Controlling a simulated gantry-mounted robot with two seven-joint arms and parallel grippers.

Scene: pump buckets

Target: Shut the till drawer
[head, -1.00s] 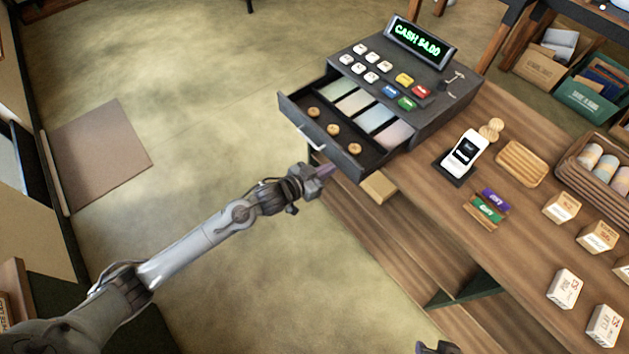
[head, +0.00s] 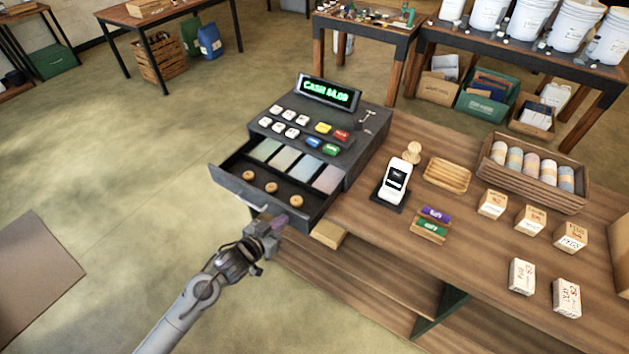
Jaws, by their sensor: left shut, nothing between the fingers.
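The till (head: 318,128) is a dark cash register on the wooden counter, its screen (head: 328,92) reading a cash amount in green. Its drawer (head: 232,187) stands open toward the lower left, showing pale note slots and several round tan coins. A light handle (head: 252,203) is on the drawer front. My left gripper (head: 280,225) is shut and empty, close to the drawer front near its right corner; I cannot tell whether it touches. My right gripper is out of view.
A card reader (head: 394,182), a wooden tray (head: 447,174), gift cards (head: 431,224) and several small boxes (head: 492,204) stand on the counter right of the till. A small wooden block (head: 328,234) sits by the counter edge below the drawer. Open floor lies left.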

